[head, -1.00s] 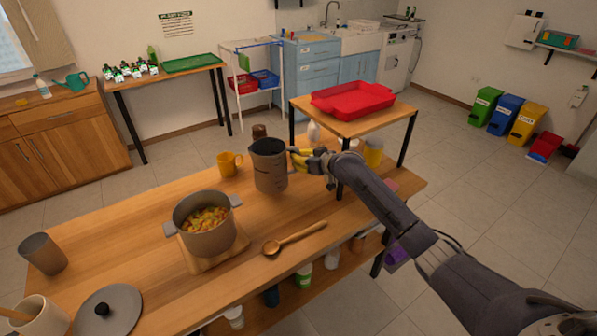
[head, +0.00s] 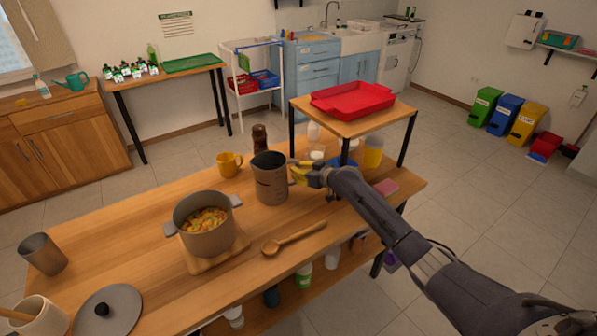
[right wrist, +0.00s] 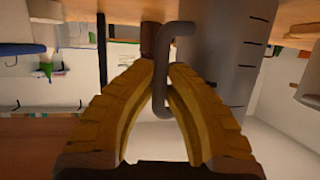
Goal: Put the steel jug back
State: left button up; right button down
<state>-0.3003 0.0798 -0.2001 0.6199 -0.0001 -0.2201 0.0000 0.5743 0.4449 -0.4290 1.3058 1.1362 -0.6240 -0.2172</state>
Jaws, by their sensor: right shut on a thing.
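The steel jug (head: 270,180), grey with dark marks on its side, is upright at the middle of the wooden table. It appears to stand on the tabletop, though its exact contact is hard to tell. My right gripper (head: 297,172) is at the jug's right side, its yellow fingers shut on the handle. In the right wrist view the jug's body (right wrist: 225,50) and its bent handle (right wrist: 160,95) show, with the handle between the fingertips (right wrist: 162,72). My left gripper is out of view.
A yellow mug (head: 229,164) and a dark pepper mill (head: 259,138) stand behind the jug. A pot of food (head: 205,235) is at left, a wooden spoon (head: 295,238) in front. A raised stand with a red tray (head: 352,99) is at right.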

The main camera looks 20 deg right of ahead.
jog(key=c, duration=1.5)
grip_release()
jog(key=v, duration=1.2)
